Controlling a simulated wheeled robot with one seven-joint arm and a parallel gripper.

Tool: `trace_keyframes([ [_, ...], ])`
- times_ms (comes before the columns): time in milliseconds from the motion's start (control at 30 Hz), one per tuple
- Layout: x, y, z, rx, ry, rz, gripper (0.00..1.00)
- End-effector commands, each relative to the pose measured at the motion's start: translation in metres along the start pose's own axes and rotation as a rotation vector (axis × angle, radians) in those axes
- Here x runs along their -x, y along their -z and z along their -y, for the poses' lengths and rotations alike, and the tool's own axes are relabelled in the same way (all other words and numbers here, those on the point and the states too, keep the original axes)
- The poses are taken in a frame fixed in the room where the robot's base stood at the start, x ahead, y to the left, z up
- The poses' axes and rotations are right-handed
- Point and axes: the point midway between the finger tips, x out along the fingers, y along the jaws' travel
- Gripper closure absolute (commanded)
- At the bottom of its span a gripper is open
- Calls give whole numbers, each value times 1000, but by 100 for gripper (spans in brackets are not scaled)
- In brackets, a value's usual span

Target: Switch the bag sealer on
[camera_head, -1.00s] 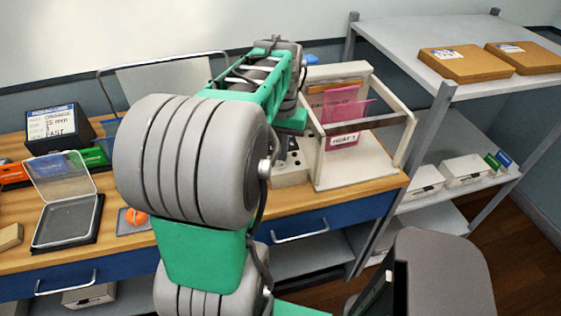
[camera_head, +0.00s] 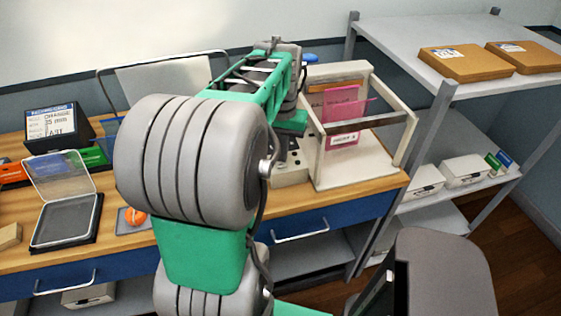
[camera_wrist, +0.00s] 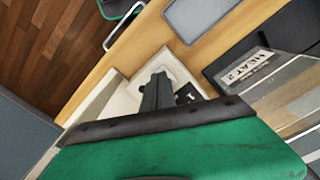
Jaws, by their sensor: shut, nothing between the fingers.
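In the wrist view my gripper (camera_wrist: 158,82) is shut and empty. Its dark fingers stand over a small white box (camera_wrist: 148,72). A black patch with a white mark, apparently a switch (camera_wrist: 188,94), shows just right of the fingers; I cannot tell whether they touch it. A dark unit (camera_wrist: 232,65) with a "HEAT 2" label (camera_wrist: 247,66) lies further right; I cannot tell which of these is the bag sealer. In the head view the white box (camera_head: 291,172) shows partly behind my arm, which hides my fingertips.
A white rack (camera_head: 338,178) with a pink sheet (camera_head: 342,105) stands close right of the white box. A grey shelf unit (camera_head: 415,40) stands right.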

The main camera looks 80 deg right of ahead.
Motion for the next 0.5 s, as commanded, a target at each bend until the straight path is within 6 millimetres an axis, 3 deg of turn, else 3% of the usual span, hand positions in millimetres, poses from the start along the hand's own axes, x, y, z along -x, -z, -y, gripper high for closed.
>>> trace_keyframes([
  [500, -8, 0, 0, 0, 0, 1, 100],
])
